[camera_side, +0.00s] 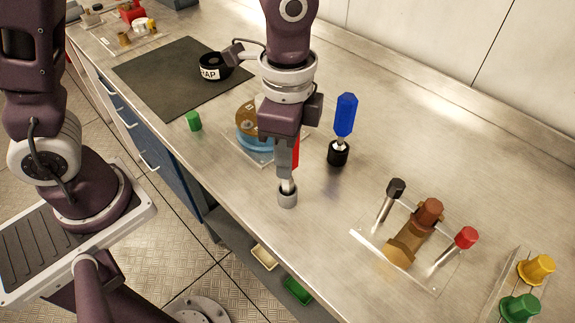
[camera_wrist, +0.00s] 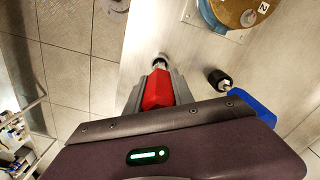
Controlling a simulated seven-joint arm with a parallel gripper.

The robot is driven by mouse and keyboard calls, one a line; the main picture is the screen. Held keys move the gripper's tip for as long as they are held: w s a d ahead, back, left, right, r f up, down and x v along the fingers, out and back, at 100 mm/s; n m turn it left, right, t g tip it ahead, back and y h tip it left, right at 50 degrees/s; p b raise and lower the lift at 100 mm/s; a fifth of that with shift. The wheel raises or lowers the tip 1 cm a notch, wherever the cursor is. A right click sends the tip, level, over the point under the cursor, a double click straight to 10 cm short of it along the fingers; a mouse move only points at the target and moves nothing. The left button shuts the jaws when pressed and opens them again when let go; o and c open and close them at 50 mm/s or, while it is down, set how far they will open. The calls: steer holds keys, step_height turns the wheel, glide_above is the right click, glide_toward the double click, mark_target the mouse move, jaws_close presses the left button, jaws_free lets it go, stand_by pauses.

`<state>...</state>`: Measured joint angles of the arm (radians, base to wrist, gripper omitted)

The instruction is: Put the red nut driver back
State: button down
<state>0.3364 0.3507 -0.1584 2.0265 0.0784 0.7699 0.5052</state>
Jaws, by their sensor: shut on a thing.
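My gripper (camera_side: 287,165) is shut on the red nut driver (camera_side: 296,152) and points down over the steel counter. In the wrist view the driver's red handle (camera_wrist: 158,90) sits between both fingers. The driver is upright; its metal shaft runs down to a grey cylindrical piece (camera_side: 287,195) at or close to the counter near its front edge. I cannot tell whether this piece is a holder or the driver's socket end. A blue nut driver (camera_side: 345,115) stands upright to the right, its lower end at a black round piece (camera_side: 338,153); it also shows in the wrist view (camera_wrist: 252,104).
A blue and brown round assembly (camera_side: 254,140) on a clear plate is behind my gripper. A clear plate with a brown pipe fitting (camera_side: 408,243) and black and red-handled valves is at right. A black pot (camera_side: 214,67) stands on a dark mat (camera_side: 165,75). A green cap (camera_side: 194,121) is at left.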

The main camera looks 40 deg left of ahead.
steer(key=shift+f, duration=1.15)
steer(key=c, duration=1.1)
jaws_free()
steer(key=shift+f, duration=0.1)
step_height(320, 180, up, 12)
steer(key=shift+r, duration=0.2)
steer(key=s+a+n+t, duration=0.2)
steer(key=s+a+n, duration=0.2)
steer(key=s+a+r+n+t, duration=0.1)
steer(key=s+a+n, duration=0.3)
steer(key=a, duration=0.1)
steer(key=s+a+r+n+t, duration=0.1)
steer(key=s+a+n+t, duration=0.1)
steer(key=s+a+n, duration=0.2)
steer(key=shift+s+a+r+t, duration=0.2)
steer(key=shift+a+r+t, duration=0.1)
steer(key=shift+a, duration=0.2)
